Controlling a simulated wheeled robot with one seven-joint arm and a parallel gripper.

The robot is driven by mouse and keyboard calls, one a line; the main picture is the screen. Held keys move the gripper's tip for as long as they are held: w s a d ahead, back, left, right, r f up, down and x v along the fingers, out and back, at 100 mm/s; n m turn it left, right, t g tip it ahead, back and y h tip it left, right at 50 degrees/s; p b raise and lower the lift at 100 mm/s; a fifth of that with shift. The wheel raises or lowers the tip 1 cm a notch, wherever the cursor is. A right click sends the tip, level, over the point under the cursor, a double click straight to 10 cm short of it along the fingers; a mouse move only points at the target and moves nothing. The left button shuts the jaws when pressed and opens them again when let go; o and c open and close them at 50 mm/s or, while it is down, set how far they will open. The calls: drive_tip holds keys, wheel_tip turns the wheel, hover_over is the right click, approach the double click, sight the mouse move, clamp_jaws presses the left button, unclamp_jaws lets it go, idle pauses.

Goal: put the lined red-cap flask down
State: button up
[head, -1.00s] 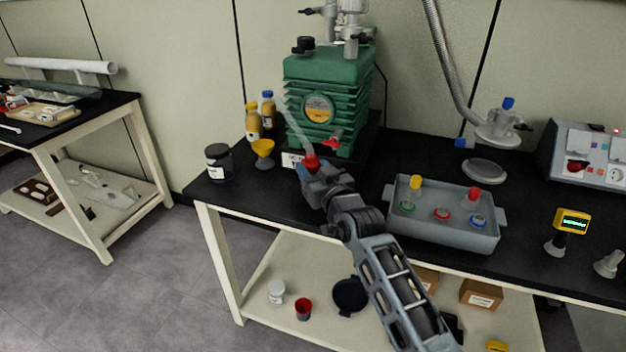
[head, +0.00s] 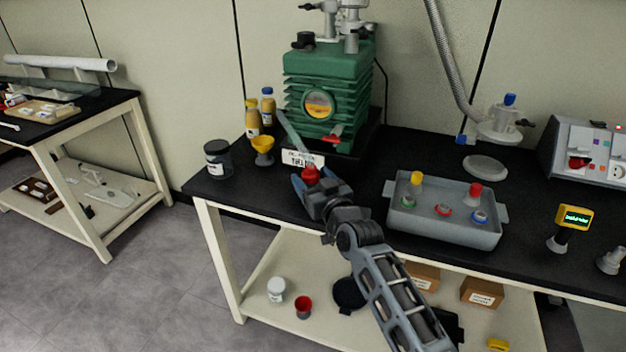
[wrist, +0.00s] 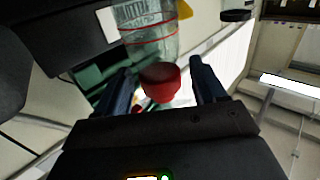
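The red-cap flask shows its red cap (head: 311,174) near the table's front left, with my gripper (head: 318,180) coming in from the lower right. In the wrist view the red cap (wrist: 160,82) sits between my two fingers (wrist: 160,88), with a gap on each side, so my gripper looks open around it. The clear flask body (wrist: 150,42) extends beyond the cap, with a thin red line and blurred lettering showing on or through it. In the head view the body is hard to make out, and I cannot tell whether its base touches the table.
A white sign (head: 302,159) stands just behind the cap, before the green pump (head: 325,100). A yellow funnel (head: 263,145) and dark jar (head: 218,158) are to the left. A grey tray (head: 440,225) with coloured caps is to the right.

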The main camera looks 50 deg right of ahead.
drive_tip(key=shift+r, duration=0.2)
drive_tip(key=shift+s+a+f, duration=0.1)
drive_tip(key=shift+s+a, duration=0.05)
drive_tip(key=shift+s, duration=0.2)
drive_tip(key=s+a+n+y, duration=0.1)
drive_tip(key=s+a+y, duration=0.1)
drive_tip(key=s+a, duration=0.6)
drive_tip(key=s+a+n+y, duration=0.1)
drive_tip(key=s+a+y, duration=0.1)
drive_tip(key=s+a, duration=0.6)
drive_tip(key=s+a+n+y, duration=0.2)
drive_tip(key=s+a, duration=0.6)
drive_tip(key=s, duration=1)
drive_tip(key=shift+s+f+g+b, duration=0.15)
drive_tip(key=shift+f+g+b, duration=0.15)
drive_tip(key=shift+g, duration=0.1)
drive_tip(key=shift+o, duration=0.6)
drive_tip(key=s+a+r+n+y, duration=0.1)
drive_tip(key=s+a+r, duration=0.1)
drive_tip(key=s+r, duration=0.2)
drive_tip(key=shift+s+a+g+y, duration=0.3)
drive_tip(key=shift+s+a+g, duration=0.1)
drive_tip(key=shift+s, duration=0.6)
drive_tip(key=shift+c, duration=0.4)
